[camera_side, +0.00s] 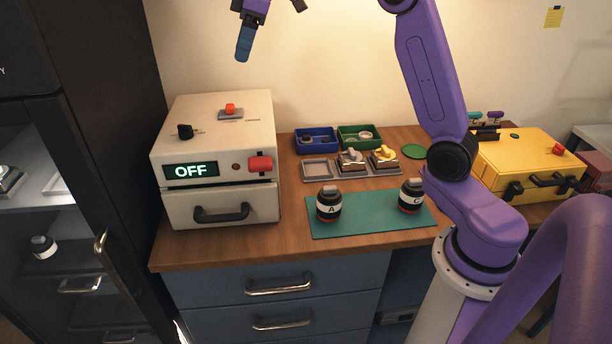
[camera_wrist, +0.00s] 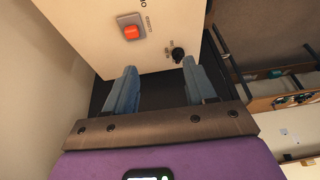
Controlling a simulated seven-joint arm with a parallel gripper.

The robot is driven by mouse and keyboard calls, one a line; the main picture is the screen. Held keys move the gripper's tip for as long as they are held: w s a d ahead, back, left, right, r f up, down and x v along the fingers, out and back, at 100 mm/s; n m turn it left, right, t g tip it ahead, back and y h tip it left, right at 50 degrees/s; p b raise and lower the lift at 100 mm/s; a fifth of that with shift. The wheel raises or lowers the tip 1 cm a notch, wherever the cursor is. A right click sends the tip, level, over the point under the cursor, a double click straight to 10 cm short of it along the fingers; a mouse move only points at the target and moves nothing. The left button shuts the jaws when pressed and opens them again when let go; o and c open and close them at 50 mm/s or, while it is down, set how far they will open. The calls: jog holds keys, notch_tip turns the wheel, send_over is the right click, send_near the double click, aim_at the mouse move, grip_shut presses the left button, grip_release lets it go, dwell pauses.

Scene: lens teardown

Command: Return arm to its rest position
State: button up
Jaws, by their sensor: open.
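My gripper shows at the top of the side view, raised high above the white machine; one blue finger (camera_side: 244,42) hangs down there and the rest is partly cut off by the frame's upper edge. In the wrist view my gripper (camera_wrist: 162,88) is open, with its two blue fingers apart and nothing between them. Beyond the fingertips is the top of the white machine, with a red switch (camera_wrist: 131,32) and a black knob (camera_wrist: 178,54). My purple arm rises on the right of the side view.
The white machine (camera_side: 255,112) displays OFF. Bottles labelled A (camera_side: 329,207) and C (camera_side: 411,197) stand upright on a green mat (camera_side: 370,222). Behind are a blue bin (camera_side: 316,148), a green bin (camera_side: 372,130) and small trays. A yellow case (camera_side: 520,150) stands right; a dark cabinet (camera_side: 100,60) stands left.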

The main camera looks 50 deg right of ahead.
jog(key=s+a+f+g, duration=0.1)
jog(key=s+a+f, duration=0.25)
jog(key=s, duration=0.25)
jog(key=s+a+f+n+h, duration=0.1)
jog(key=s+a+f, duration=0.1)
jog(key=s+a, duration=0.35)
jog(key=s+a+f+g, duration=0.1)
jog(key=s+a+f, duration=0.15)
jog(key=s, duration=0.55)
jog(key=s+d+f, duration=0.2)
jog(key=s+f, duration=0.1)
jog(key=s, duration=0.3)
jog(key=s+d+f+n+h, duration=0.1)
jog(key=s+d+f, duration=0.1)
jog(key=s, duration=0.5)
jog(key=s+d+f+n, duration=0.1)
jog(key=s+d+f, duration=0.1)
jog(key=s+f, duration=0.3)
jog(key=shift+s+h, duration=0.4)
jog(key=shift+s, duration=0.7)
